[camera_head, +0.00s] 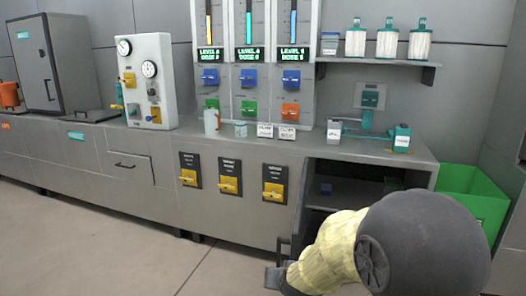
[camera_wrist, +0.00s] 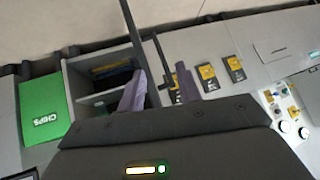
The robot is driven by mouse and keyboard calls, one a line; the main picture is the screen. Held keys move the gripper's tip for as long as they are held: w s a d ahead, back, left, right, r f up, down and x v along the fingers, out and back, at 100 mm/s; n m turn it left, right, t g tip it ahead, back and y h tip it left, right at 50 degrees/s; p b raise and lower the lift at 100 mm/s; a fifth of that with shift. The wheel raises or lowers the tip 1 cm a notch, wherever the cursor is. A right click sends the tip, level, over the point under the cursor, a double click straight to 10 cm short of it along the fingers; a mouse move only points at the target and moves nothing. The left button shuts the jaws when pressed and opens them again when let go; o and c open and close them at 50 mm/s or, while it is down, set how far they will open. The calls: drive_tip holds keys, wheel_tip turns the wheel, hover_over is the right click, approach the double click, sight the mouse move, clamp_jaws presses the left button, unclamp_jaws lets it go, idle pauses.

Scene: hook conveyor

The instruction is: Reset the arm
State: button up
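My arm reaches low in front of the counter at the lower right of the head view. My gripper (camera_head: 280,262) is partly hidden behind the pale yellow sleeve of my arm there.
The grey counter (camera_head: 100,150) runs along the wall, with yellow-handled switches (camera_head: 228,186) on its front. An open shelf bay (camera_head: 345,170) is at its right, beside a green bin (camera_head: 470,195), marked CHIPS in the wrist view (camera_wrist: 40,108). The floor (camera_head: 120,250) at left is clear.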

drive_tip(key=s+d+n+g+h+p, duration=0.1)
drive_tip(key=s+d+g, duration=0.3)
drive_tip(key=s, duration=0.5)
drive_tip(key=s+d+g+p, duration=0.1)
drive_tip(key=s+d+g, duration=0.1)
drive_tip(key=s+d, duration=0.55)
wheel_tip(320, 180, up, 36)
drive_tip(key=a+p, duration=0.1)
drive_tip(key=p, duration=3.5)
drive_tip(key=shift+s+a+r+p, duration=0.25)
drive_tip(key=shift+s+a+p, duration=0.05)
drive_tip(key=shift+s+p, duration=0.1)
drive_tip(key=shift+w, duration=0.1)
